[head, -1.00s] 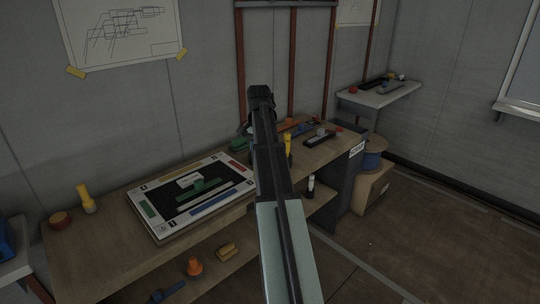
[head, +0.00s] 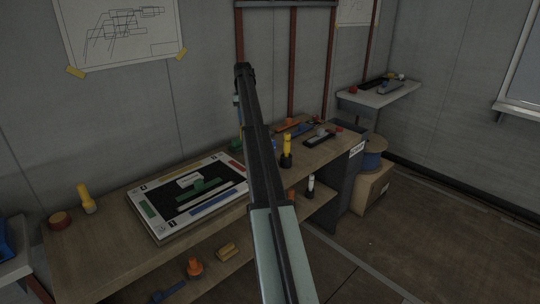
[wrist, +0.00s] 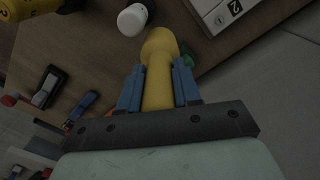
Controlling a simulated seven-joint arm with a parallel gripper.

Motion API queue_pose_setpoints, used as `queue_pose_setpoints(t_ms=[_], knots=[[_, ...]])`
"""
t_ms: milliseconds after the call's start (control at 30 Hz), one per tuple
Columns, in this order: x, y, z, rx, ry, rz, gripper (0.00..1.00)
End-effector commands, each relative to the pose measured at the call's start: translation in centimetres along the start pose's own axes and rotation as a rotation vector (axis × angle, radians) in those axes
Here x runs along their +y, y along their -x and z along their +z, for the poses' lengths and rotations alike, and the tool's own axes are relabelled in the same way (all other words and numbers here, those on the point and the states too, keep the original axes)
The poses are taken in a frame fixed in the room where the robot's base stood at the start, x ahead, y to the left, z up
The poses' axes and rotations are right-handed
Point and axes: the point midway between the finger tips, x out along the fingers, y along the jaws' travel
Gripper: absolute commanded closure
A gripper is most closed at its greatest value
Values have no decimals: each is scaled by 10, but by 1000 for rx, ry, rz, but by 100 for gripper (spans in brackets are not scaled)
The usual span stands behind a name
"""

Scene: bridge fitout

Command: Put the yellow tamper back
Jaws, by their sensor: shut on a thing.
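In the wrist view the blue fingers of my gripper (wrist: 158,90) are shut on a yellow tamper (wrist: 158,50), a smooth shaft with a wider rounded end pointing away from the palm. It appears raised above the wooden bench. In the head view my dark arm stands in front, and the gripper and held tamper are mostly hidden behind it. Two other yellow things stand on the bench (head: 75,244): a yellow piece with a wider top (head: 87,199) at the left, and a yellow-and-black one (head: 286,150) right of my arm.
A white-bordered board (head: 160,232) with coloured strips lies mid-bench. A dark red round piece (head: 60,219) is at the left end. Small tools (head: 320,137) lie at the back right. A lower shelf holds an orange cone (head: 194,267) and a yellow block (head: 227,251).

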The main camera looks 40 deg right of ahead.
Motion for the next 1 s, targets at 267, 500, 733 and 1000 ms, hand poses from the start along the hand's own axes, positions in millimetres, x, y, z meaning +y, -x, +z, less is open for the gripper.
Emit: queue_pose_setpoints(t_ms=[267,500,733,1000], knots=[[73,0,-16,0,-135,0,100],[112,0,-21,0,-208,-1,100],[118,-18,-20,0,-221,-1,100],[117,-59,-20,0,-220,-1,100]])
